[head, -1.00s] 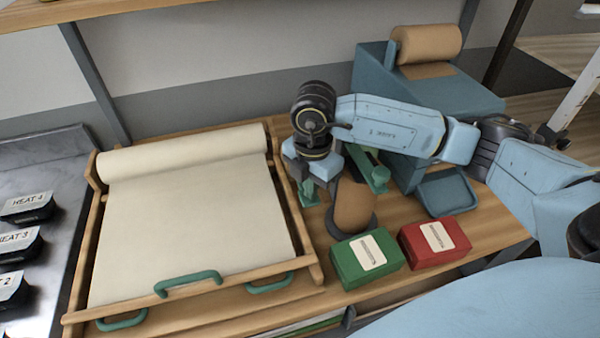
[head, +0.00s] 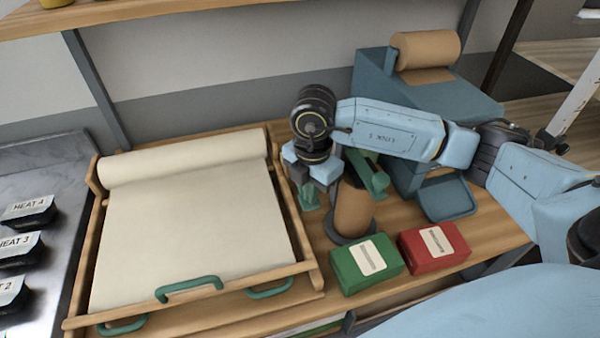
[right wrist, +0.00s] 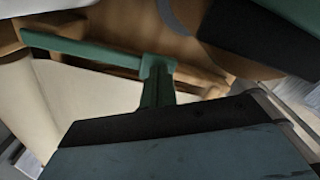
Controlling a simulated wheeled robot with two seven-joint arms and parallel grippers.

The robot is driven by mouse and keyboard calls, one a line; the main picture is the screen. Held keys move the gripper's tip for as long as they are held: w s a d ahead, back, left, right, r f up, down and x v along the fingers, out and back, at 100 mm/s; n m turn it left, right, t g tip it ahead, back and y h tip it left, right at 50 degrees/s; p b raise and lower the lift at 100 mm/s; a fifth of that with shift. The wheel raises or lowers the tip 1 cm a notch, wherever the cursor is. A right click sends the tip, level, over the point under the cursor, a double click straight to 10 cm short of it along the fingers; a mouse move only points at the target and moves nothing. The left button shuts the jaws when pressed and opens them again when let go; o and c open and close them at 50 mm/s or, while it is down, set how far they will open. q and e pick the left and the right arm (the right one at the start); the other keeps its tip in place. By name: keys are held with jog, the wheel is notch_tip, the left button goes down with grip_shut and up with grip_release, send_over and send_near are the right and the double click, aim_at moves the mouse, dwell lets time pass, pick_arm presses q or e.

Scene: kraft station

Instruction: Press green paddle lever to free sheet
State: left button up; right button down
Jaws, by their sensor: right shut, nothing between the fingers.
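The green paddle lever (head: 366,171) slants beside my right gripper in the head view. A green bar on a short post, which looks like the same lever, crosses the right wrist view (right wrist: 95,50). My right gripper (head: 326,180) is shut and empty, pointing down between the tray and the upright brown roll. Its tips are partly hidden, and I cannot tell whether they touch the lever. A green upright piece (head: 309,195) stands left of it. A cream sheet (head: 190,225) lies in the wooden tray, rolled at its back end. My left gripper is not in view.
An upright brown roll (head: 352,212) stands close to my gripper. A green box (head: 366,275) and a red box (head: 434,258) sit in front. A blue dispenser (head: 375,75) with a kraft roll (head: 430,46) stands behind. The wooden tray (head: 90,240) fills the left side.

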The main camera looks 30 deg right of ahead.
notch_tip(320, 180, up, 9)
jog(key=p, duration=0.6)
jog(key=shift+r, duration=0.15)
dwell(0.5)
